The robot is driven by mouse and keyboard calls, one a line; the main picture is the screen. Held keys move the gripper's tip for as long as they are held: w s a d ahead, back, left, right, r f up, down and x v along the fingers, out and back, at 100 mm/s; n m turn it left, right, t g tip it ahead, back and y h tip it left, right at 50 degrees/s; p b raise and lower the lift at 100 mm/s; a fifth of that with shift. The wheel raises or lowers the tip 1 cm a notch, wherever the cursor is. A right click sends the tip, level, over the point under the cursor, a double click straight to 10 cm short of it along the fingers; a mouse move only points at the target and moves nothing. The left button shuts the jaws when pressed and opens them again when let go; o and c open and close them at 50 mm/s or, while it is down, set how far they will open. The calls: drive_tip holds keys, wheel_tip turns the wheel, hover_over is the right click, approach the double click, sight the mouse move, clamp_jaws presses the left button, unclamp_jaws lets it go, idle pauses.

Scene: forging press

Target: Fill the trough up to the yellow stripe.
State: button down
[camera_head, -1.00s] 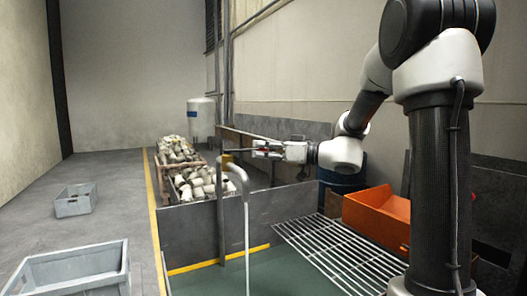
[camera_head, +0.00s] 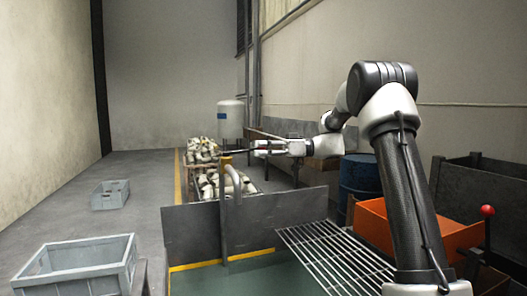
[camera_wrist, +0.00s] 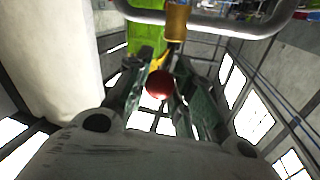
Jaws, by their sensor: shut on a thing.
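The trough (camera_head: 300,215) has grey metal walls and holds dark green water (camera_head: 240,283). A yellow stripe (camera_head: 222,261) runs along its inner wall, and the water surface lies just below or at it; I cannot tell exactly. A grey bent spout pipe (camera_head: 237,190) stands at the far wall with a yellow valve (camera_head: 226,160) beside it. No stream shows under the spout. My gripper (camera_head: 256,150) is near the valve. In the wrist view its fingers (camera_wrist: 160,88) are shut on a red knob (camera_wrist: 159,84), with the brass valve body (camera_wrist: 177,20) beyond.
A metal grate (camera_head: 335,257) covers the trough's right part. An orange bin (camera_head: 430,235), a blue drum (camera_head: 360,185) and a red-knobbed lever (camera_head: 487,211) stand to the right. Grey crates (camera_head: 85,265) (camera_head: 110,195) sit on the left floor. Bins of pale pieces (camera_head: 205,150) are behind.

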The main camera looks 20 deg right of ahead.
drive_tip(key=shift+w+n+g, duration=0.4)
drive_tip(key=shift+g, duration=0.2)
drive_tip(key=c, duration=1.2)
unclamp_jaws()
drive_tip(key=shift+w, duration=0.1)
drive_tip(key=shift+d, duration=0.1)
drive_tip(key=d, duration=0.4)
drive_tip(key=s+d, duration=0.1)
drive_tip(key=d, duration=0.6)
drive_tip(key=shift+s+d, duration=0.2)
drive_tip(key=shift+d, duration=0.2)
